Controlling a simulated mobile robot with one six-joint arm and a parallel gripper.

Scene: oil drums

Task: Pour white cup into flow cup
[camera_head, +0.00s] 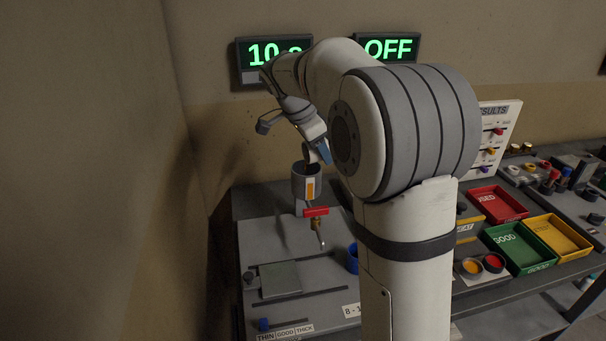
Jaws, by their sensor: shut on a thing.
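The flow cup (298,187) is a grey cylinder with an orange stripe, mounted above the workbench. A red lever (315,212) and a small spout sit under it. My gripper (319,148) has blue fingers and is right above the flow cup's rim. It is shut on the white cup (309,154), which is small, tilted and mostly hidden by the fingers. Its mouth looks dark and lies close over the flow cup's opening. I cannot tell whether liquid is running or whether the two cups touch.
A blue cup (352,258) stands right of the spout, partly behind my arm. Red, green and yellow trays (497,205) lie on the right bench. Two wall displays hang behind, one reading OFF (388,49). A bare wall is close on the left.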

